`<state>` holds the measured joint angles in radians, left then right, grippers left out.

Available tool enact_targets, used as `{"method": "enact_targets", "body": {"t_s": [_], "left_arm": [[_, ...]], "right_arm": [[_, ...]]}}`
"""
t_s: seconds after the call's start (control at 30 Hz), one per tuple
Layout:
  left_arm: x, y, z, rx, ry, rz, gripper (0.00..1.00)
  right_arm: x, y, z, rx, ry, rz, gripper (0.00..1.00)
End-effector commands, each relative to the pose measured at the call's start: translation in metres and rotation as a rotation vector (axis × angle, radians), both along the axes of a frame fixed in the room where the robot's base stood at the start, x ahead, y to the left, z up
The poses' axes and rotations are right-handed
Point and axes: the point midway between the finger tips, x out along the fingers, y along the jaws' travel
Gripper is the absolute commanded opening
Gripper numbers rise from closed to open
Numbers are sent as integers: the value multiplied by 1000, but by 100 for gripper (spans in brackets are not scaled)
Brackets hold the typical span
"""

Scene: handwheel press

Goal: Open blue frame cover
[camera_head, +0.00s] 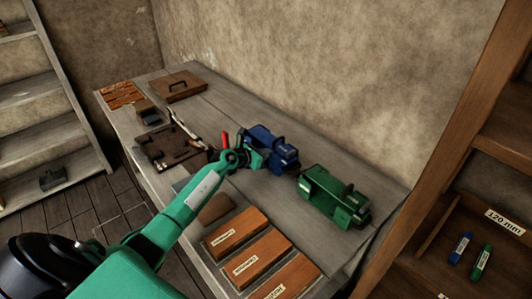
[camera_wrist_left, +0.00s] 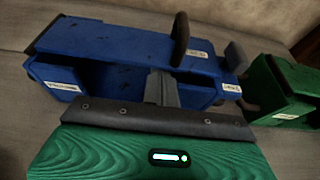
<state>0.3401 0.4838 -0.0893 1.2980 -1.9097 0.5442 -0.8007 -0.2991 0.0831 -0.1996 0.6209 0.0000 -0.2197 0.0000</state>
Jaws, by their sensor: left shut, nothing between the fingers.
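The blue frame (camera_head: 284,152) stands on the workbench, left of a green frame. In the left wrist view the blue frame (camera_wrist_left: 110,52) fills the upper middle, with white labels and a dark upright handle (camera_wrist_left: 180,38). I cannot tell for sure whether its cover is open or closed. My left gripper (camera_head: 254,158) is at the near left side of the blue frame. In the left wrist view its fingers (camera_wrist_left: 161,82) are shut and empty, in front of the blue body just below the handle; contact cannot be told. My right gripper is not in view.
The green frame (camera_head: 330,196) stands close to the right. Labelled wooden blocks (camera_head: 236,229) lie at the bench's near edge. A dark metal plate (camera_head: 165,146) and a wooden lid with a handle (camera_head: 184,89) lie farther left. A wall closes off the back.

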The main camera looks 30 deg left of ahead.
Motion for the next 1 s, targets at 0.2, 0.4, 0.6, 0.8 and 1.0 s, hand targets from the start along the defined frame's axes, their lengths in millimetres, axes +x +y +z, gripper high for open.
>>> {"method": "enact_targets", "body": {"t_s": [0.2,0.4,0.6,0.8,1.0], "left_arm": [[0,0,2,-8,3,0,0],[0,1,13,-63,21,0,0],[1,2,33,-187,64,0,0],[2,7,58,-260,90,0,0],[6,18,80,-260,89,1,0]], "right_arm": [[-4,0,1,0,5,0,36],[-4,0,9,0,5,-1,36],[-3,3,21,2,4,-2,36],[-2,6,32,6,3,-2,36],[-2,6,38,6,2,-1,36]]}}
